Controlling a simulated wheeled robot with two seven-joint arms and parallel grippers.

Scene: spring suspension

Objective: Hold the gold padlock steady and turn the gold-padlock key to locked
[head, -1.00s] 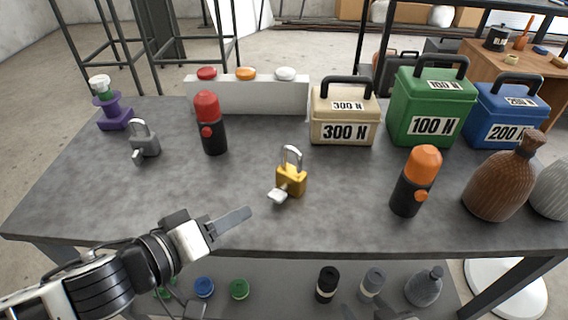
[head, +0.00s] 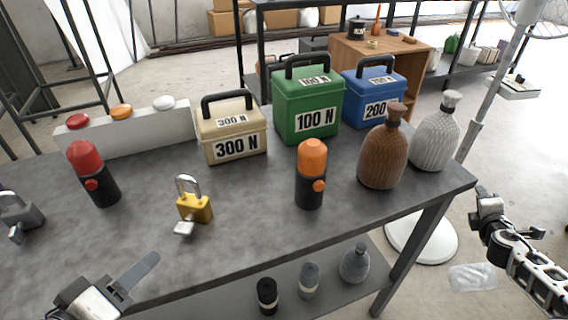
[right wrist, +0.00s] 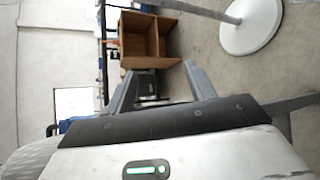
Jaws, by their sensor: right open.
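The gold padlock (head: 197,210) stands on the grey table, its silver shackle up. Its pale key (head: 184,228) sticks out at the front lower left. My left gripper (head: 148,267) is at the table's front edge, left of and nearer than the padlock, apart from it. Its fingers show nearly edge-on, so I cannot tell whether they are parted. My right gripper (right wrist: 160,82) is open and empty in the right wrist view, its fingers apart with floor and a wooden cabinet beyond. In the head view the right arm is off the table at the right, far from the padlock.
A grey padlock (head: 20,217) stands at the left edge. A red-topped cylinder (head: 95,178) and an orange-topped cylinder (head: 311,178) flank the gold padlock. Behind it is a beige 300 N box (head: 232,133). Brown (head: 383,152) and grey (head: 436,135) bottles stand at right. Tabletop around the gold padlock is clear.

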